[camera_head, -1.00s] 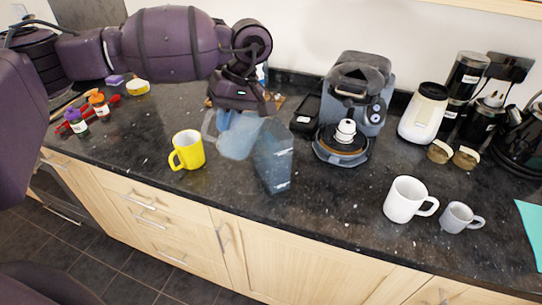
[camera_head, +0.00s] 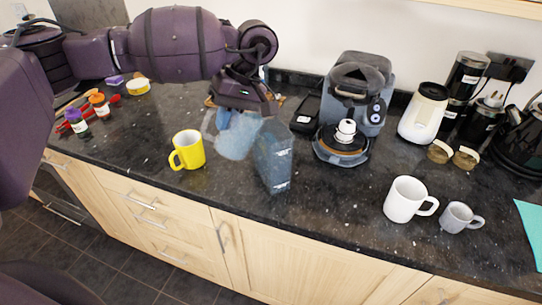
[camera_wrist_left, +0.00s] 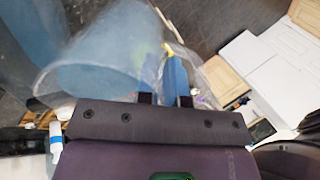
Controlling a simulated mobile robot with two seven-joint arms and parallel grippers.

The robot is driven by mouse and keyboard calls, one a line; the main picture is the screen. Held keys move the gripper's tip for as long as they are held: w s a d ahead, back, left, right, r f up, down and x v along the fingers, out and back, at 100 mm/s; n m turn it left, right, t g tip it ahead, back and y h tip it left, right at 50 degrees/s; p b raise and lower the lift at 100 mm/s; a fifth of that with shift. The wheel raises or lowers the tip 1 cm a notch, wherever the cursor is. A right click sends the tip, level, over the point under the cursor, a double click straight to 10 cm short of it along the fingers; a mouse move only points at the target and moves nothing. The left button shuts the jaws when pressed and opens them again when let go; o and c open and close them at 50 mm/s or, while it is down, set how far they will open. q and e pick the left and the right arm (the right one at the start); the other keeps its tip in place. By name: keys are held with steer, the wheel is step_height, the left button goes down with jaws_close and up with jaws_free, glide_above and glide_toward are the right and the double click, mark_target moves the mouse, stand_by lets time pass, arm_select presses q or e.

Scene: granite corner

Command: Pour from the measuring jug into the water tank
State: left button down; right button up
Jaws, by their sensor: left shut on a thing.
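The clear measuring jug (camera_head: 235,142) hangs tilted in my left gripper (camera_head: 246,110), over the worktop. My left gripper is shut on it; the jug hides the fingertips in the head view. In the left wrist view the jug (camera_wrist_left: 105,55) fills the upper left, in front of my left gripper (camera_wrist_left: 165,98). The water tank (camera_head: 274,160), a tall translucent blue-grey box, stands upright on the worktop just right of the jug. The jug's right end overlaps the tank's top in the picture; I cannot tell whether they touch or whether liquid is flowing. My right gripper is out of view.
A yellow mug (camera_head: 188,150) stands left of the jug. A grey coffee machine (camera_head: 357,95) stands behind right of the tank. A white mug (camera_head: 405,199) and a small grey mug (camera_head: 457,217) are at right. Worktop between tank and white mug is clear.

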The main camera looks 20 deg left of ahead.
arm_select(q)
steer(key=shift+r+g+y, duration=0.25)
steer(key=shift+g+y, duration=0.05)
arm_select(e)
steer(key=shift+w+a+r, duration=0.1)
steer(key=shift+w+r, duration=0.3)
arm_select(q)
steer(key=shift+r+p, duration=0.1)
steer(key=shift+p, duration=0.35)
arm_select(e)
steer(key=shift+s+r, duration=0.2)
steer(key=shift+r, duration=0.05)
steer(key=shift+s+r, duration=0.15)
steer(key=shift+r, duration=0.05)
arm_select(q)
steer(key=shift+p, duration=0.45)
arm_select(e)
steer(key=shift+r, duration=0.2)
arm_select(q)
steer(key=shift+w+r+g, duration=0.1)
steer(key=shift+g, duration=0.2)
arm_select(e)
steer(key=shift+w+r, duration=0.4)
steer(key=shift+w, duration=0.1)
